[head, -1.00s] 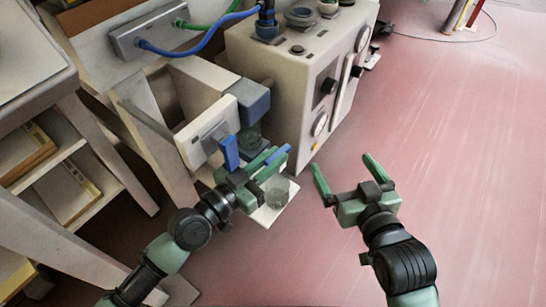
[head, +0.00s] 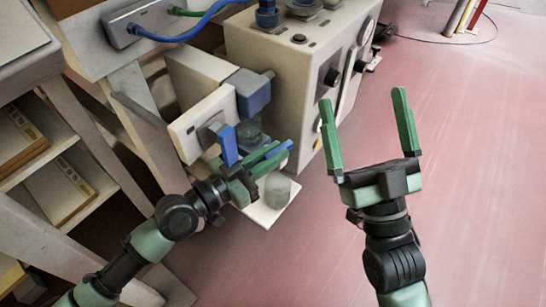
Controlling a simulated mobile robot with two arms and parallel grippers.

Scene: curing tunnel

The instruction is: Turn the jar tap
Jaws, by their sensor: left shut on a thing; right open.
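My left gripper (head: 268,162) is beside the dispenser, its fingers shut around a blue bar that looks like the tap handle (head: 283,149). The fingers hide much of the handle. A dark glass jar (head: 249,131) sits above and behind the fingers, under a grey-blue block (head: 251,93). A clear cup (head: 278,190) stands on a white plate (head: 262,214) just below the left gripper. An upright blue lever (head: 229,146) is on the white box (head: 200,122) left of the jar. My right gripper (head: 367,125) is open and empty, to the right above the floor.
A beige machine (head: 292,62) with black knobs stands behind the jar. Blue and green hoses (head: 195,32) run across the top left. A shelf unit (head: 50,150) is at the left. The pink floor (head: 460,180) on the right is clear.

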